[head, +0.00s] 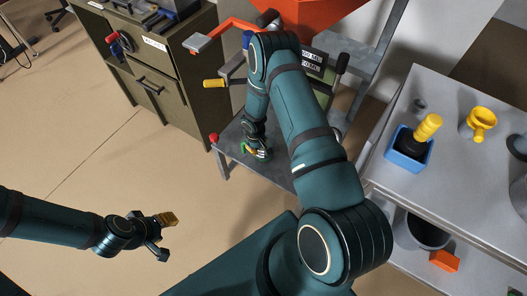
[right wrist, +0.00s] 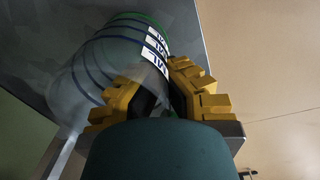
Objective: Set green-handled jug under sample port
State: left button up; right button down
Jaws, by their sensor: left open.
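In the head view only a bit of green (head: 263,154) shows at my right gripper (head: 254,148), over the low grey shelf below the orange hopper. In the right wrist view my right gripper's yellow fingers (right wrist: 158,88) are at the jug's side. The handle is hidden, and I cannot tell whether they grip it. My left gripper (head: 168,220) is open and empty over the floor. My right arm hides much of the sample port area.
The orange hopper (head: 318,14) stands above the grey shelf (head: 232,155), which has a red knob (head: 213,137). An olive cabinet (head: 160,75) is to the left. The right bench (head: 455,145) bears a blue box (head: 409,150) and a yellow funnel (head: 479,122).

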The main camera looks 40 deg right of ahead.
jog(key=shift+w+a+f, duration=0.15)
jog(key=shift+w+a, duration=0.3)
jog(key=shift+w, duration=0.65)
jog(key=shift+w+a+f, duration=0.2)
jog(key=shift+w+a, duration=0.25)
jog(key=shift+w, duration=0.65)
jog(key=shift+w+a+f, duration=0.15)
jog(key=shift+w+a, duration=0.3)
jog(key=shift+w, duration=0.65)
jog(key=shift+f, duration=0.55)
jog(key=shift+c, duration=1.9)
grip_release()
jog(key=shift+r, duration=0.1)
